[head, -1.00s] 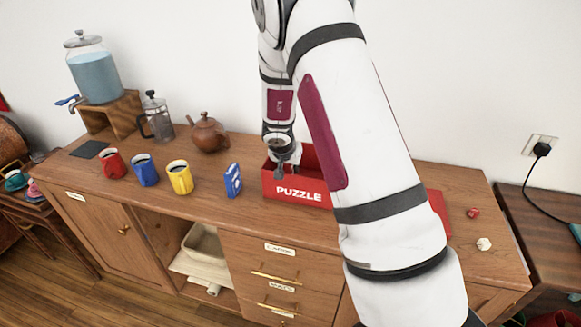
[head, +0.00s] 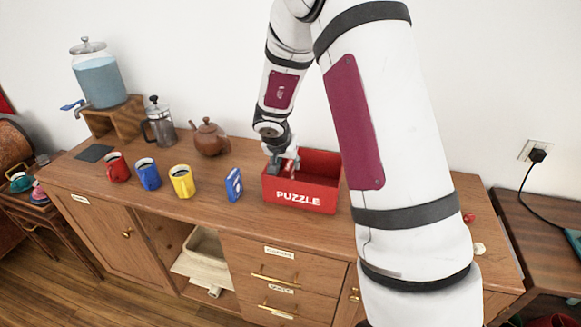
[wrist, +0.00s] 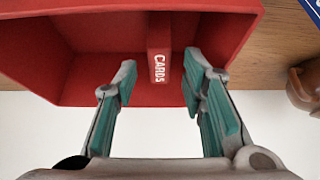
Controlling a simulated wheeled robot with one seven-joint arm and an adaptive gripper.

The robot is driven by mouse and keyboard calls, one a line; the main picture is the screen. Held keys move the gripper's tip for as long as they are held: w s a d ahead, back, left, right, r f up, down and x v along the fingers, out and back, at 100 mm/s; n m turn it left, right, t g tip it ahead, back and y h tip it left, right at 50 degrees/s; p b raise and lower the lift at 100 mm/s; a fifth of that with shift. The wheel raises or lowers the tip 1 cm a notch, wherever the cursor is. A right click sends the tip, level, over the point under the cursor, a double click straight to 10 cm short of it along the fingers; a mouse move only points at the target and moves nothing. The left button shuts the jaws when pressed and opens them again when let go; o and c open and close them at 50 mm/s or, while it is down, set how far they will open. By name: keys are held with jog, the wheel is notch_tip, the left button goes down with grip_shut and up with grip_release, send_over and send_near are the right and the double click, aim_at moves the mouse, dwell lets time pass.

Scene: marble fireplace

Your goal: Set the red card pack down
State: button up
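The red card pack (wrist: 159,65), marked CARDS, stands on its narrow side inside the red PUZZLE box (wrist: 95,62). My gripper (wrist: 161,75) is open, with a finger on either side of the pack and a gap showing on both sides. In the head view, my gripper (head: 284,161) is at the left part of the PUZZLE box (head: 301,197), near its rim. I cannot make out the pack in the head view.
A blue box (head: 234,185) stands left of the PUZZLE box. Yellow (head: 183,182), blue (head: 148,174) and red (head: 117,168) mugs stand farther left. A teapot (head: 210,138) and a French press (head: 159,122) are behind them. My arm hides the counter's right part.

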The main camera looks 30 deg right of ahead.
jog(key=a+r+n+t+y, duration=0.15)
jog(key=a+r, duration=0.25)
jog(key=r, duration=0.4)
jog(key=a+r+n+t+y, duration=0.1)
jog(key=a+r+t, duration=0.25)
jog(key=r, duration=0.55)
jog(key=s+a+r+n+y, duration=0.4)
jog(key=s+a+r, duration=0.2)
jog(key=a+r, duration=0.3)
jog(key=s+a+r+n+g, duration=0.1)
jog(key=s+a+n, duration=0.25)
jog(key=s, duration=0.95)
jog(key=s+d+f+g+h, duration=0.1)
jog(key=s+d, duration=0.1)
jog(key=s, duration=0.6)
jog(key=s+d+f+g+h, duration=0.1)
jog(key=s+d+f+g, duration=0.1)
jog(key=s, duration=0.6)
jog(key=shift+d+m+p, duration=0.4)
jog(key=shift+d+p, duration=0.05)
jog(key=shift+d, duration=0.35)
jog(key=shift+w+h, duration=0.1)
jog(key=shift+h, duration=0.15)
jog(key=shift+c, duration=0.6)
